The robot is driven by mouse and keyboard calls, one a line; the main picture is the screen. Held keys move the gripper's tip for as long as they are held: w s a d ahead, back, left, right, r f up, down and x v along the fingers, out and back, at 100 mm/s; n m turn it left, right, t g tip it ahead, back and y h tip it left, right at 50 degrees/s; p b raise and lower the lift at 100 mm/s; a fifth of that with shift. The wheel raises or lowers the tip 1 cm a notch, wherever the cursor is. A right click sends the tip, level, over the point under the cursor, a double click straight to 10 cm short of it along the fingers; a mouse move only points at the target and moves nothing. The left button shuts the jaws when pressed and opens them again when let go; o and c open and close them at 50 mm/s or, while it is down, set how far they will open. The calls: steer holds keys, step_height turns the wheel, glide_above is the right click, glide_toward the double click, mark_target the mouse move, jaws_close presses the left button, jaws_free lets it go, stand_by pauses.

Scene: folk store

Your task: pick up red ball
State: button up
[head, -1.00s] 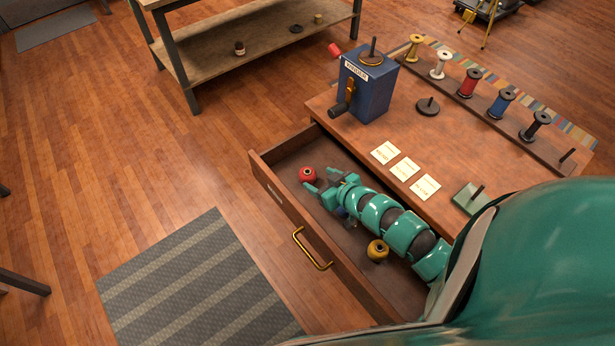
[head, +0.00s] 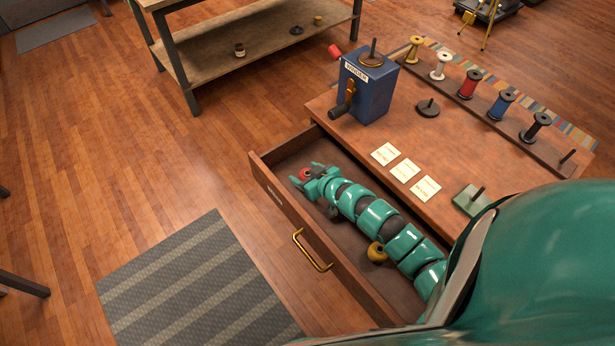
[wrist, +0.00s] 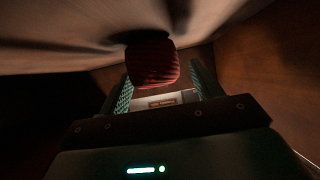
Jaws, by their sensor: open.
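The red ball (head: 305,174) lies in the open drawer (head: 283,205) near its far left end, and my gripper partly hides it in the head view. My gripper (head: 307,174) is open, with one finger on each side of the ball. In the wrist view the red ball (wrist: 153,66) shows dark red between and just beyond the fingers of my gripper (wrist: 160,82). I cannot tell whether the fingers touch it.
A yellow ball (head: 376,252) lies in the drawer beside my arm. The desk (head: 345,130) above carries a blue winder box (head: 368,88), paper cards (head: 405,169) and several thread spools (head: 502,103). The drawer walls are close around my gripper.

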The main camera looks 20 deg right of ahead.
steer(key=shift+x, duration=0.85)
steer(key=c, duration=0.9)
steer(key=shift+o, duration=0.2)
steer(key=shift+r, duration=0.1)
